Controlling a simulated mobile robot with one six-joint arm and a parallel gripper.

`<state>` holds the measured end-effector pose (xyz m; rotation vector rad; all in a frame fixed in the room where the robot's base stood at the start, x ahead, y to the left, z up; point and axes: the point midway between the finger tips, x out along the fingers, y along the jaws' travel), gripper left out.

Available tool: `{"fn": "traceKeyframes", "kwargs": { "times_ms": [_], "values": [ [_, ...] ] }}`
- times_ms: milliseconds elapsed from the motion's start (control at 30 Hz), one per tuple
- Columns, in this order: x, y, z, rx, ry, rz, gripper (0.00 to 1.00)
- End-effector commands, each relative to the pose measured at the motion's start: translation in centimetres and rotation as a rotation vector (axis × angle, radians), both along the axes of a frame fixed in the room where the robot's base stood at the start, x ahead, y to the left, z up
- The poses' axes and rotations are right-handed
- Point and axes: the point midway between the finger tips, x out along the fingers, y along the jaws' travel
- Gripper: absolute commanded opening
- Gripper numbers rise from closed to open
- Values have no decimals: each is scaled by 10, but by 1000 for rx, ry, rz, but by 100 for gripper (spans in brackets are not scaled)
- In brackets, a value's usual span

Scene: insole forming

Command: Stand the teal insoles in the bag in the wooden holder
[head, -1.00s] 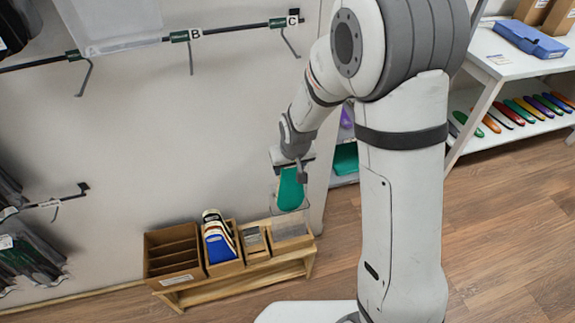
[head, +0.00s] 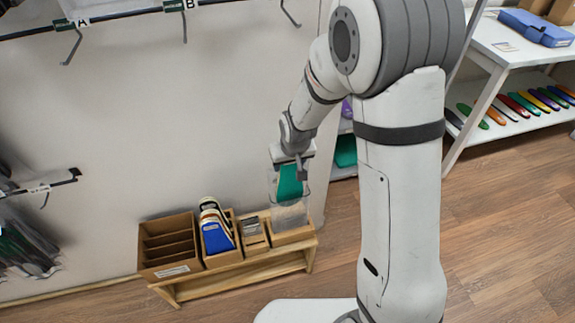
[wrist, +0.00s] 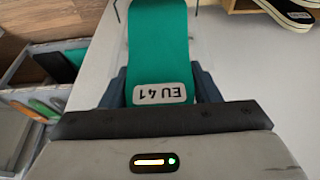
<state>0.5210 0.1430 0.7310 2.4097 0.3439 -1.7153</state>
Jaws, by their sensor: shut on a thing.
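My gripper (head: 291,160) is shut on the teal insoles (head: 289,182), which hang upright below it. Their face, with a pale "EU 41" label, fills the middle of the wrist view (wrist: 161,45), between my two fingers (wrist: 160,85). I cannot tell how many insoles are in the grip. The clear bag (head: 290,216) stands open in the wooden holder (head: 292,236) at the right end of the low bench. The insoles' lower end is at the upper part of the bag; how deep it sits inside is unclear.
The low wooden bench (head: 235,271) stands against the wall. Hooks hang on the wall above. A white shelf (head: 490,130) with coloured insoles is at right.

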Motion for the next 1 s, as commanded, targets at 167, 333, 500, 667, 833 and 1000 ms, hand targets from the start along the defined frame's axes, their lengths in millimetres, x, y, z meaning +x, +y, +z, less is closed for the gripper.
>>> {"fn": "traceKeyframes", "kwargs": {
  "times_ms": [167,333,500,667,833,1000],
  "values": [
    [-12,-4,-34,-13,43,-1,16],
    [-12,-5,-47,-13,44,-4,2],
    [-10,-6,-56,-11,37,-5,0],
    [-8,-5,-65,-10,33,-5,0],
    [-8,-5,-75,-9,31,-5,0],
    [-7,-5,-87,-9,29,-5,0]
  ]
}}
